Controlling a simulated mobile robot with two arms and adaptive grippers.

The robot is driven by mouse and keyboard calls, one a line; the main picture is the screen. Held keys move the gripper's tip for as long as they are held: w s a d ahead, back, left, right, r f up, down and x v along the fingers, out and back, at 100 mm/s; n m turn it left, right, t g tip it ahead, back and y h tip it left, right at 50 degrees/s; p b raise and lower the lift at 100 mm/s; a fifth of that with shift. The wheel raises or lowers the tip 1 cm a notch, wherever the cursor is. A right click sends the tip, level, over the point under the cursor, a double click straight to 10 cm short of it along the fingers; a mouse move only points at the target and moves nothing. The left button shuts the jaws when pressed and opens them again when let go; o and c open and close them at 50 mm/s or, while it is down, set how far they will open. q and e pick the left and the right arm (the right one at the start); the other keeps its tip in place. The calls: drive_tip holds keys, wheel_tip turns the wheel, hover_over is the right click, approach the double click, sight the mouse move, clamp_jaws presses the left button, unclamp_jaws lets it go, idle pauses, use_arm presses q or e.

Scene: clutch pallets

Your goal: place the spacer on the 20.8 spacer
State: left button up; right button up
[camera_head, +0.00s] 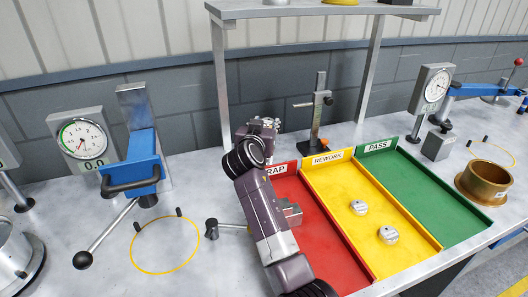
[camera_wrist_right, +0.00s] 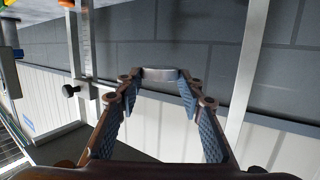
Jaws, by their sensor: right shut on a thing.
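My right gripper (camera_head: 268,124) is at the far side of the bench, above the back end of the red tray. It also shows in the right wrist view (camera_wrist_right: 160,82). There its fingers are shut on a grey, flat, ring-like piece, the spacer (camera_wrist_right: 160,73), held off any surface. In the head view the spacer cannot be made out clearly. Two silver round pieces (camera_head: 358,207) and (camera_head: 388,234) lie apart in the yellow tray, with markings too small to read. I cannot tell which is the 20.8 spacer. My left gripper is not in view.
The red SCRAP tray (camera_head: 325,250), yellow REWORK tray (camera_head: 334,187) and green PASS tray (camera_head: 425,195) lie side by side. A brass ring (camera_head: 487,180) stands at right. Dial gauges (camera_head: 82,137) and (camera_head: 433,87), a stand (camera_head: 318,115) and a shelf post (camera_head: 220,85) are upright obstacles.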

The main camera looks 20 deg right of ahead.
drive_tip(key=f, duration=0.5)
drive_tip(key=shift+a+f, duration=0.2)
drive_tip(key=shift+f, duration=0.75)
drive_tip(key=shift+w+f+p, duration=0.1)
drive_tip(key=shift+f+p, duration=0.2)
drive_tip(key=shift+f, duration=1.7)
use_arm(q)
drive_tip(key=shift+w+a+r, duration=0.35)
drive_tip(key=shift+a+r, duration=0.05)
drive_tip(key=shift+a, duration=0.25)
use_arm(e)
drive_tip(key=shift+f, duration=0.1)
drive_tip(key=o, duration=1.2)
drive_tip(key=shift+o, duration=0.6)
drive_tip(key=shift+f, duration=0.15)
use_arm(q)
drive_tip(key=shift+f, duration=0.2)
